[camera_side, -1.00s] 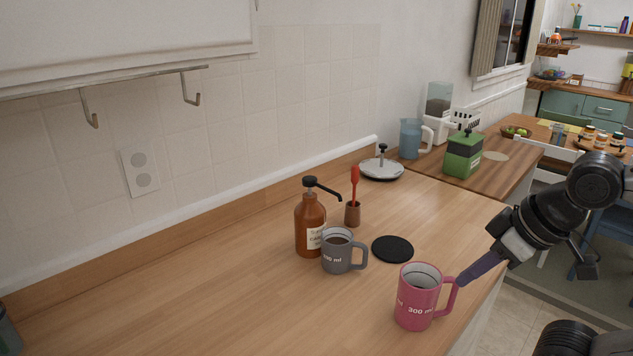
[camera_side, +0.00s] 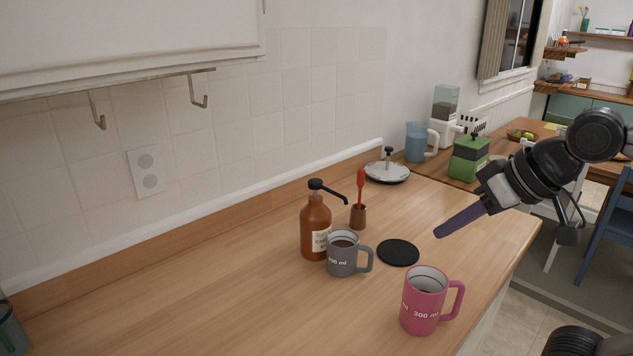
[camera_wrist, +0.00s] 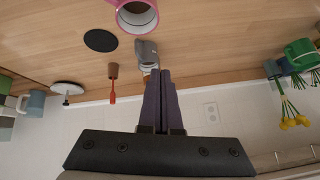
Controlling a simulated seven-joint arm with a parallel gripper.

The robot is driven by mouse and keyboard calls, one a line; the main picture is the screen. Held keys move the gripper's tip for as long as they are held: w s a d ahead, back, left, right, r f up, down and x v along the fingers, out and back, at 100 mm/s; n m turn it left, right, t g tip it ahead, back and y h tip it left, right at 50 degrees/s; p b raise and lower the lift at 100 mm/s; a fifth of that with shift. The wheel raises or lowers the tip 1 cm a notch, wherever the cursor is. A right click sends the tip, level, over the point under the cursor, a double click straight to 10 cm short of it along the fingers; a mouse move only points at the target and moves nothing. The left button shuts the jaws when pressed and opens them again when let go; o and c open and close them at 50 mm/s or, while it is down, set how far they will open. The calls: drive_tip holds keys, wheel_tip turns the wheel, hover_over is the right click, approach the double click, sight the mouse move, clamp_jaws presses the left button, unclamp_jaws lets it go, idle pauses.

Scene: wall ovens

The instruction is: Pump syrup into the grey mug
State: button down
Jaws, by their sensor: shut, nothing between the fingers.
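The grey mug (camera_side: 342,257) stands upright on the wooden counter, its handle to the right, with dark liquid inside. Just behind it stands the brown syrup bottle (camera_side: 315,228) with a black pump head (camera_side: 317,185), its spout pointing right. My gripper (camera_side: 437,234) is shut and empty, in the air to the right of the mug and bottle. In the wrist view, my closed fingers (camera_wrist: 162,73) point toward the grey mug (camera_wrist: 146,52) and cover most of the bottle.
A pink mug (camera_side: 423,302) stands at the counter's front right. A black coaster (camera_side: 398,252) lies right of the grey mug. A wooden cup with a red utensil (camera_side: 359,203) stands behind. A silver lid (camera_side: 387,172) lies near the wall.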

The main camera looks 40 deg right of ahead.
drive_tip(key=w+r+m+t, duration=0.1)
drive_tip(key=w+r+m, duration=0.1)
drive_tip(key=w+r, duration=0.6)
drive_tip(key=w+r+m+t, duration=0.15)
drive_tip(key=w+r, duration=0.25)
drive_tip(key=w, duration=0.8)
drive_tip(key=m, duration=0.2)
hover_over(319, 183)
wheel_tip(319, 183, down, 5)
drive_tip(key=shift+r+g, duration=0.2)
drive_tip(key=shift+g, duration=0.25)
drive_tip(key=shift+f, duration=4.4)
drive_tip(key=shift+f, duration=0.1)
drive_tip(key=shift+f, duration=0.3)
